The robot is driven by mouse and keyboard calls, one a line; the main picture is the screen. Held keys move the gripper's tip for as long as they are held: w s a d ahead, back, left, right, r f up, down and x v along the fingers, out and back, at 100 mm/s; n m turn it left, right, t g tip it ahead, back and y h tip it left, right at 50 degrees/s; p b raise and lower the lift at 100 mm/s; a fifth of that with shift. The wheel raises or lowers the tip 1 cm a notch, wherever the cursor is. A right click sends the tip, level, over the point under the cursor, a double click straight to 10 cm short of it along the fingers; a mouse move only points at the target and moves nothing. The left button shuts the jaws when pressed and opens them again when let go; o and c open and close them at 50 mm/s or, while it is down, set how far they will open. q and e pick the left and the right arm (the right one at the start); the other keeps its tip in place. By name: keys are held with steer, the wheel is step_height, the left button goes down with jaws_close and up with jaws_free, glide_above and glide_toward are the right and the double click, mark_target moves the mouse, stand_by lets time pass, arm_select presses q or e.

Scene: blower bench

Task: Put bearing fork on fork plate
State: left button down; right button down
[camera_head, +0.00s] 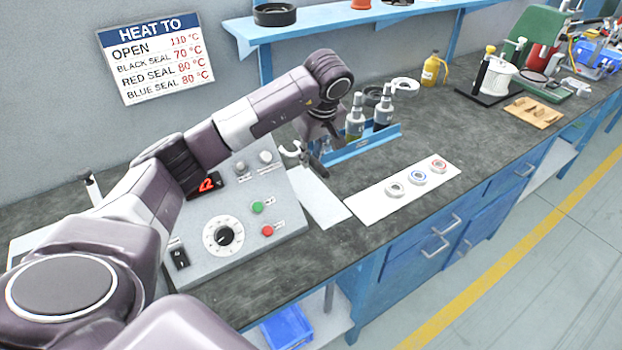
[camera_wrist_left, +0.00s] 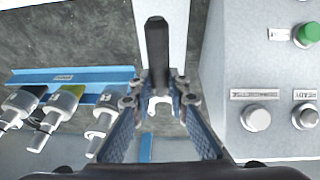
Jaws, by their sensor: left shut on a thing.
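The bearing fork has a dark handle and pale curved prongs. In the head view its prongs (camera_head: 292,151) show to the left of my left gripper (camera_head: 318,150). In the left wrist view the fork's dark handle (camera_wrist_left: 157,50) points up the picture, its prongs between the fingers. My left gripper (camera_wrist_left: 158,90) is shut on the fork. The white fork plate (camera_head: 320,203) lies flat on the bench, in front of and below the gripper; it also shows in the left wrist view (camera_wrist_left: 179,35), behind the handle. The fork looks held above the bench, apart from the plate. My right gripper is not visible.
The sloped heater control panel (camera_head: 250,190) stands close on the left of the plate. A blue rack (camera_head: 362,146) with several bottle-like tools is just behind on the right. A white strip (camera_head: 375,209) with three rings lies to the right.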

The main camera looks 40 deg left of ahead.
arm_select(q)
step_height(320, 180, down, 3)
steer(key=shift+f, duration=0.2)
step_height(320, 180, down, 4)
steer(key=shift+f+p, duration=0.2)
steer(key=shift+p, duration=0.1)
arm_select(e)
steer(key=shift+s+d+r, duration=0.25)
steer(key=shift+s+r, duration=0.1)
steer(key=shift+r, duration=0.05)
arm_select(q)
steer(key=c, duration=2.3)
jaws_free()
steer(key=shift+f, duration=0.15)
steer(key=o, duration=0.5)
steer(key=shift+c, duration=0.2)
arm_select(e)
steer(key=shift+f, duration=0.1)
